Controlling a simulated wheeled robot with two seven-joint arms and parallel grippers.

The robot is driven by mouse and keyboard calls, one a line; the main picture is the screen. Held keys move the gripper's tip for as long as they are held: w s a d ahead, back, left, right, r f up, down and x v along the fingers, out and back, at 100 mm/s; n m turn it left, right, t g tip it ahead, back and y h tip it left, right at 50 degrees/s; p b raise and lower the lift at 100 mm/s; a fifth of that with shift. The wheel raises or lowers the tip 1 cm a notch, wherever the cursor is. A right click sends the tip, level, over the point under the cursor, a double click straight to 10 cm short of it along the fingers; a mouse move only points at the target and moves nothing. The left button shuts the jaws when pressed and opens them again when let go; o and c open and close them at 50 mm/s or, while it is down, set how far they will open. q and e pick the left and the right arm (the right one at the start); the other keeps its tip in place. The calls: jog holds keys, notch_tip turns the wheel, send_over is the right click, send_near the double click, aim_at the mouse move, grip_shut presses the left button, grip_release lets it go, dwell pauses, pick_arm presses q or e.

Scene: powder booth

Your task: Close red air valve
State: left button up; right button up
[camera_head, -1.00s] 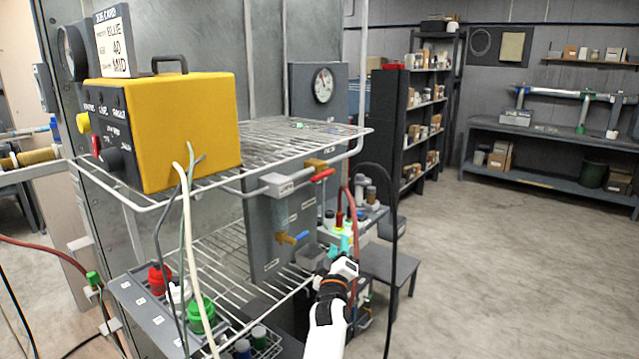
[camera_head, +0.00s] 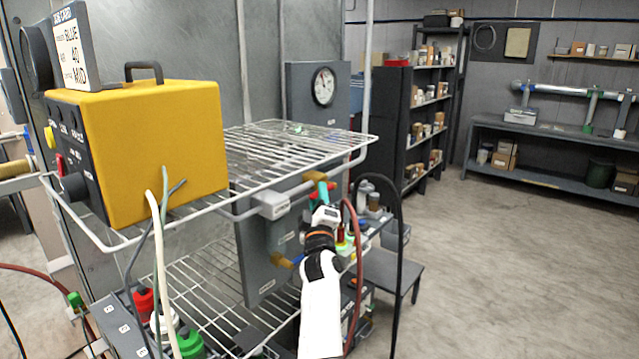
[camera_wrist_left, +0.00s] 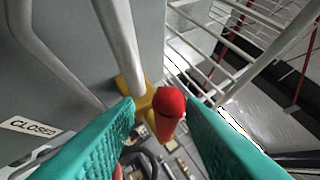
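The red air valve handle (camera_wrist_left: 170,108) points toward the camera in the left wrist view, between my teal fingers. Its brass body (camera_wrist_left: 137,98) is behind it on a grey pipe. In the head view the brass valve (camera_head: 316,177) sits just below the upper wire shelf's edge, with a little red showing beside my fingertips. My left gripper (camera_head: 322,190) is at the valve. The fingers (camera_wrist_left: 160,130) are open on either side of the red handle, with a gap visible on each side. A label reading CLOSED (camera_wrist_left: 28,126) is on the grey panel. My right gripper is not in view.
The upper wire shelf (camera_head: 290,150) carries a yellow control box (camera_head: 165,150). A second brass valve (camera_head: 283,261) is lower on the grey panel (camera_head: 255,250). A red hose and a black cable hang close right of my arm. Open floor (camera_head: 500,260) lies to the right.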

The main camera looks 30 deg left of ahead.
pick_arm(q)
jog(key=shift+w+a+r, duration=0.2)
jog(key=shift+w+a, duration=0.2)
jog(key=shift+w, duration=0.15)
jog(key=shift+s+d+r, duration=0.2)
jog(key=shift+s+r, duration=0.05)
jog(key=shift+s, duration=0.1)
jog(key=shift+c, duration=0.6)
jog(key=c, duration=0.3)
grip_shut()
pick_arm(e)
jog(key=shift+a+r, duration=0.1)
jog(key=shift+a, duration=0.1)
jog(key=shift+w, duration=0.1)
